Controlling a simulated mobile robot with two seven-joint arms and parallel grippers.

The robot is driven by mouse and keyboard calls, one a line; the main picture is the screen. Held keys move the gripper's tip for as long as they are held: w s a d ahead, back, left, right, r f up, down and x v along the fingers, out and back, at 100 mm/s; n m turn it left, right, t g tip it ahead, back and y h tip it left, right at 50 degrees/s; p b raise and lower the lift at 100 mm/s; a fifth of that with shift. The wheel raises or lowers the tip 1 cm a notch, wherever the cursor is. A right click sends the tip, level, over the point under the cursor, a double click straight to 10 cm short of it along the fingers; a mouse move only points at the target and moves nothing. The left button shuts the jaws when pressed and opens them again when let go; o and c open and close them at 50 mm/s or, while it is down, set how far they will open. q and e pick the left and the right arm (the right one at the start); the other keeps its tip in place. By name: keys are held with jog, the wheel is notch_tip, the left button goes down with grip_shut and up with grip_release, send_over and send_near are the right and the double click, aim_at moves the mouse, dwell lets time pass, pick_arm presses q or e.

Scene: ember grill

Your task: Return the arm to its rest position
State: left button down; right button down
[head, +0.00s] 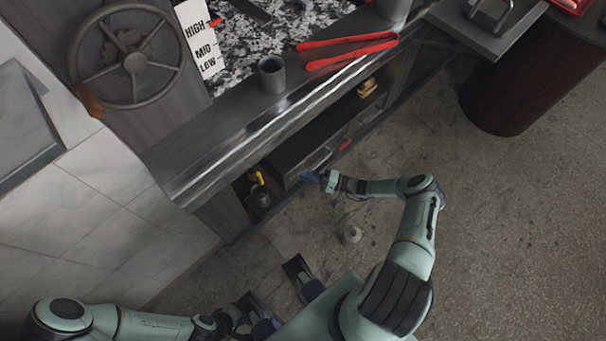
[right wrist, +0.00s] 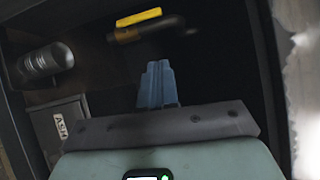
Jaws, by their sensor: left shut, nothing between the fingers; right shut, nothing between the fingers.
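My right arm reaches from the bottom right of the head view, bent at the elbow. Its gripper (head: 311,176) is shut and empty, close to the drawer front under the grill counter. In the right wrist view its blue fingers (right wrist: 157,84) are together with nothing between them, in front of a dark compartment. My left arm lies low along the bottom left of the head view. Its gripper (head: 264,327) is at the bottom edge, shut and empty, partly crowded by my own body.
The grill counter edge (head: 240,128) runs diagonally above my right gripper. A grey cup (head: 272,75) and red tongs (head: 345,42) sit on it. A yellow-handled tool (right wrist: 140,22) and an ASH-labelled box (right wrist: 60,128) are inside the compartment. The floor (head: 500,230) at right is clear.

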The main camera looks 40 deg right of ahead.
dwell(0.4)
jog(key=s+a+n+g+p, duration=0.2)
jog(key=s+a+g, duration=0.45)
jog(key=a, duration=0.45)
jog(key=s+a+n+g+p, duration=0.25)
jog(key=s+a+g, duration=0.35)
jog(key=a, duration=0.4)
jog(key=s+d+r+n+g+h+p, duration=0.1)
jog(key=s+r+n+g+h+p, duration=0.1)
jog(key=s+r+h+p, duration=0.3)
jog(key=s+r+g+h, duration=0.1)
jog(key=s+r+h, duration=0.2)
jog(key=s+r, duration=0.1)
jog(key=shift+s+d+r, duration=0.4)
jog(key=shift+s, duration=0.15)
jog(key=shift+n, duration=0.25)
